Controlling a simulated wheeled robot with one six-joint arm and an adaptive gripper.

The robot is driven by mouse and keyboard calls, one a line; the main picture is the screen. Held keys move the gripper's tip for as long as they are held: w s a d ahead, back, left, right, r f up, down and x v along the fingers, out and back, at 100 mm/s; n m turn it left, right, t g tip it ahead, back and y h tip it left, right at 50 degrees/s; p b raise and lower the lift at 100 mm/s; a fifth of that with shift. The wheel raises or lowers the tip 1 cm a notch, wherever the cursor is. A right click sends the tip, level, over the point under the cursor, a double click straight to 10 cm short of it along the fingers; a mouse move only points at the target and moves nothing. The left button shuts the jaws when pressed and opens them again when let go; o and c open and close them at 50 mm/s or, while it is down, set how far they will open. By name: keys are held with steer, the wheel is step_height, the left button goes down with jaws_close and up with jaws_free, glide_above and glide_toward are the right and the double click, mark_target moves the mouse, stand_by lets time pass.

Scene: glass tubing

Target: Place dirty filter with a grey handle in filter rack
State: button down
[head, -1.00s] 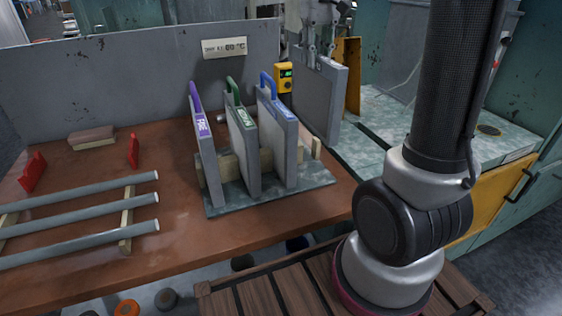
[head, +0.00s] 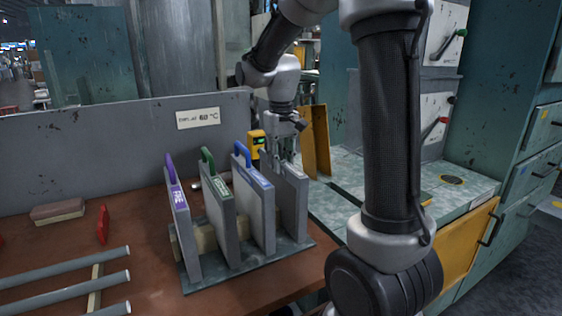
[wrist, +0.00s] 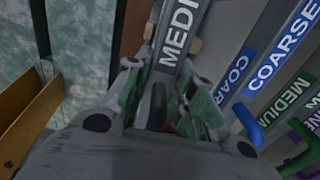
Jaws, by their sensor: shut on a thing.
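My gripper (head: 284,158) is shut on the grey handle (wrist: 158,105) of a flat grey filter (head: 297,208). The wrist view shows its grey label (wrist: 180,38), with "MEDI" readable. The filter is upright at the right end of the filter rack (head: 205,284), beside and roughly parallel to the blue-handled filter (head: 255,205). Its lower edge is down near the rack base; I cannot tell whether it rests there. A green-handled filter (head: 219,205) and a purple-handled filter (head: 179,220) also stand in the rack. My fingers hide most of the grey handle.
A grey panel (head: 90,150) with a temperature label stands behind the rack. A yellow device (head: 256,143) and an ochre panel (head: 316,140) are behind my gripper. Glass tubes (head: 80,282) lie at left. A mottled green worktop (head: 400,200) is at right.

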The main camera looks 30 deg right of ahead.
steer(key=c, duration=1.2)
jaws_free()
steer(key=shift+f, duration=0.1)
step_height(320, 180, up, 12)
steer(key=shift+f, duration=0.2)
steer(key=shift+s+r, duration=0.15)
steer(key=shift+r, duration=0.15)
steer(key=s+f+t, duration=0.2)
steer(key=s+f, duration=0.1)
steer(key=s, duration=0.7)
steer(key=s+f+t, duration=0.2)
steer(key=s+f, duration=0.1)
steer(key=s, duration=0.8)
steer(key=shift+s+d, duration=0.2)
steer(key=shift+d, duration=0.1)
